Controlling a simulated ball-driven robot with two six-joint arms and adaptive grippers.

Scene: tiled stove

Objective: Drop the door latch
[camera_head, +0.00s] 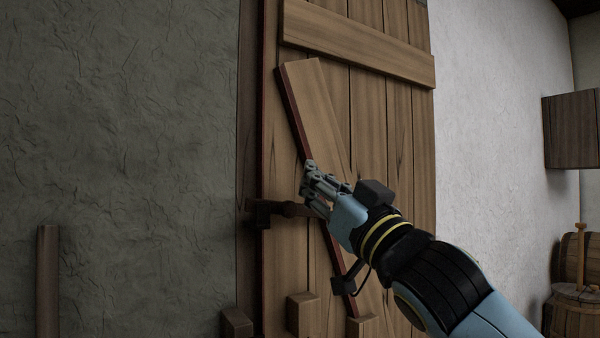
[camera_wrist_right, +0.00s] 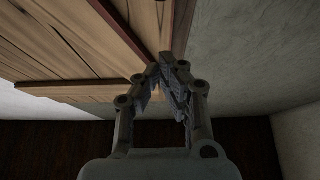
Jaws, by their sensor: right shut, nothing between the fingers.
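The wooden plank door (camera_head: 400,130) stands upright in the head view, with a diagonal brace (camera_head: 311,90) across it. The dark door latch (camera_head: 288,209) is a short, roughly level bar by the door's left edge. Its left end is at a dark catch (camera_head: 262,214); I cannot tell whether it sits in it. My right gripper (camera_head: 308,186) is shut and empty, right beside the latch's right end and hiding part of it; touch is unclear. In the wrist view the shut fingers (camera_wrist_right: 168,64) lie close to the planks (camera_wrist_right: 75,50). My left gripper is not in view.
Wooden blocks (camera_head: 302,314) stick out low on the door, and another (camera_head: 237,322) is at the left post. A wooden post (camera_head: 48,280) stands at the left wall. A wall cabinet (camera_head: 573,130) and barrels (camera_head: 574,312) are at the far right.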

